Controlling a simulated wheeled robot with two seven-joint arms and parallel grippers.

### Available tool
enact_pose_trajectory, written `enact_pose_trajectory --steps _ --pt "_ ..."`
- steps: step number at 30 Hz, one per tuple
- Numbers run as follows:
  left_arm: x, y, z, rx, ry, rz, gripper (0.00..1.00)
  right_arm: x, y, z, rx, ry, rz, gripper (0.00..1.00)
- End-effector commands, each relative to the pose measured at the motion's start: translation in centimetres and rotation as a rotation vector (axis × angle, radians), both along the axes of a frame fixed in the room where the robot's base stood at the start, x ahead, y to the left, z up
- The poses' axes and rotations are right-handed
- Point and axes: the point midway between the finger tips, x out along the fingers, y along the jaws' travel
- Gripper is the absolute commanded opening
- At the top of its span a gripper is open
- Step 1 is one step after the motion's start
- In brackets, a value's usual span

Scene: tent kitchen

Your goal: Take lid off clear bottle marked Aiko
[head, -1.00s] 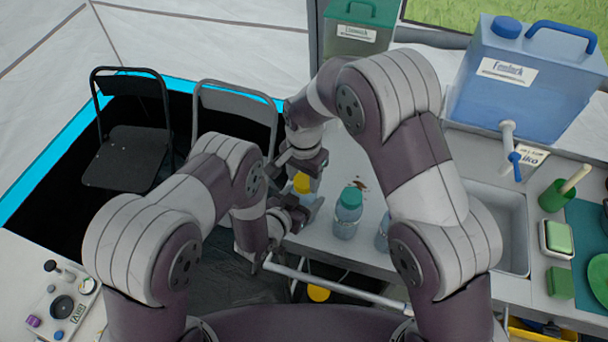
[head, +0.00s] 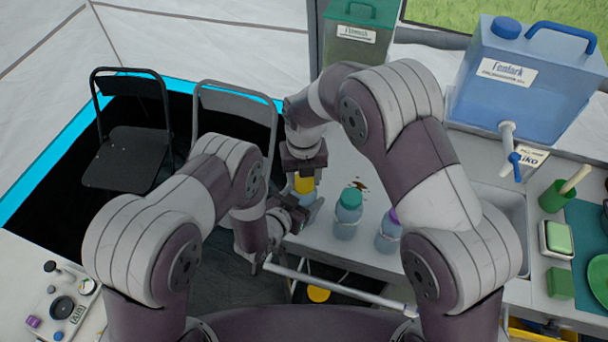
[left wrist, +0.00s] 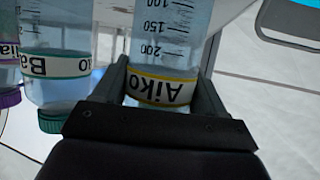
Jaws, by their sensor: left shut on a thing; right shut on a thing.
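The clear bottle marked Aiko (left wrist: 172,48) shows upside down in the left wrist view, with a yellow-edged label and a volume scale. My left gripper (head: 300,211) is shut on it near the label, one finger on each side. In the head view the bottle's yellow lid (head: 304,184) shows just above the left gripper. My right gripper (head: 304,172) is shut on the lid from above. Its fingers and the lid's top are partly hidden. I cannot tell whether the lid is loose from the bottle.
A teal-lidded bottle (head: 347,214) and a purple-lidded bottle (head: 388,236) stand close by on the counter (head: 325,235), right of the held one. A blue water container (head: 520,85) with a tap stands at the back right beside the sink. Folding chairs (head: 130,130) are at left.

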Motion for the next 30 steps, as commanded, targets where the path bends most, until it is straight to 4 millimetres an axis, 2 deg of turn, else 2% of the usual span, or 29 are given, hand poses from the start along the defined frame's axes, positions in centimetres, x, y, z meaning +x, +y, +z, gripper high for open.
enact_pose_trajectory --steps 4,12,13,15,22,30 --pt "-0.1 0.0 0.0 0.001 0.001 -0.002 0.00 0.1 0.1 0.1 0.002 -0.003 0.147 0.14" --pt "-0.1 -0.1 0.0 0.001 0.001 -0.002 0.00 0.1 0.1 0.1 0.002 -0.004 0.159 0.14" --pt "-0.1 -0.1 0.0 0.001 0.000 -0.003 0.00 0.1 0.1 0.1 0.002 -0.004 0.158 0.60" --pt "0.0 -0.1 0.0 0.001 0.001 -0.002 0.00 0.1 0.1 0.1 0.002 -0.003 0.158 0.76" --pt "0.0 -0.1 0.0 0.000 0.000 -0.002 0.00 0.0 0.1 0.4 0.001 -0.002 0.157 0.76" --pt "0.0 0.0 0.0 0.000 0.000 -0.001 0.00 0.0 0.1 4.3 0.001 -0.002 0.156 0.76"
